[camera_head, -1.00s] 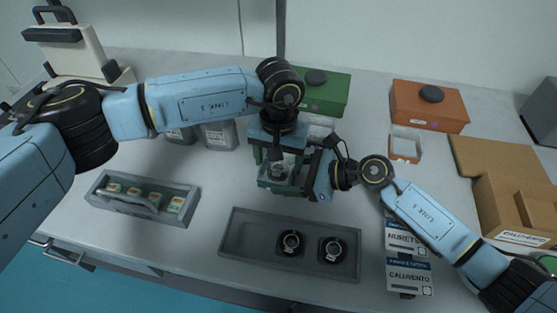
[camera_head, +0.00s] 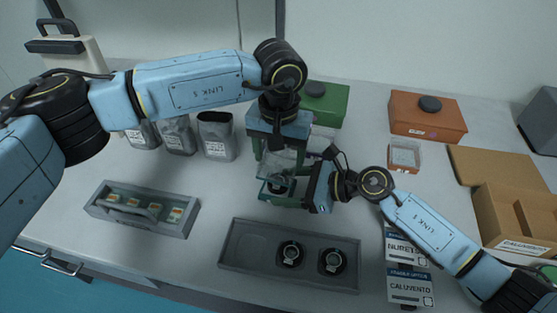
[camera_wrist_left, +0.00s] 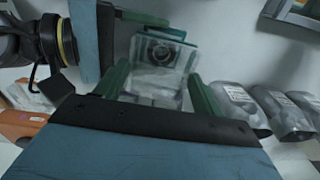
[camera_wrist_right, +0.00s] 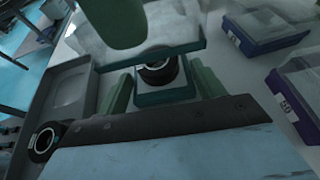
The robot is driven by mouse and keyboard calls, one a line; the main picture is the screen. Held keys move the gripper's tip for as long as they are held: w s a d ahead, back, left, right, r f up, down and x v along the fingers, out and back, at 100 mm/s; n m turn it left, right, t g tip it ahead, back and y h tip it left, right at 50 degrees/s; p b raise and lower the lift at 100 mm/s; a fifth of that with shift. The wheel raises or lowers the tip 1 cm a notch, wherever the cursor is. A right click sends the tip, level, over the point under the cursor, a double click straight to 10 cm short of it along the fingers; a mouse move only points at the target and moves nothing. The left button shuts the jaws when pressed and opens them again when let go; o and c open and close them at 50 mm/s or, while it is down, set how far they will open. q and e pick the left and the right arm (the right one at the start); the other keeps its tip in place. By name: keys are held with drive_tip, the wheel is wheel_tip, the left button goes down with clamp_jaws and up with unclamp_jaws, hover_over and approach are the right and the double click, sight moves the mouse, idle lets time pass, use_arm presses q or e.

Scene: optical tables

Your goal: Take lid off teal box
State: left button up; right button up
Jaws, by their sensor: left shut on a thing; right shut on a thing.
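The teal box (camera_head: 277,200) is in the middle of the head view, above the table's centre, with a black ring-shaped part (camera_wrist_right: 160,72) inside. My right gripper (camera_head: 300,193) is shut on its base from the right. The clear lid (camera_wrist_left: 155,84) is between the fingers of my left gripper (camera_head: 279,160), which is shut on it from above. In the right wrist view, the lid's teal-edged rim (camera_wrist_right: 150,55) is above the base, with a gap between them where the ring part shows. My grippers hide part of the box in the head view.
A grey tray (camera_head: 235,272) with two black rings lies in front. A grey slotted holder (camera_head: 110,207) is at left, with grey pouches (camera_head: 217,145) behind. Green (camera_head: 325,106) and orange (camera_head: 425,120) boxes stand at the back. Cardboard (camera_head: 500,215) is at right.

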drive_tip(key=o, duration=1.5)
drive_tip(key=shift+s+d+f, duration=0.2)
drive_tip(key=shift+d+f, duration=0.1)
drive_tip(key=shift+f, duration=0.35)
drive_tip(key=shift+c, duration=0.2)
drive_tip(key=shift+r, duration=0.1)
drive_tip(key=shift+w+a+r, duration=0.1)
drive_tip(key=shift+w+r, duration=0.1)
drive_tip(key=shift+w, duration=0.05)
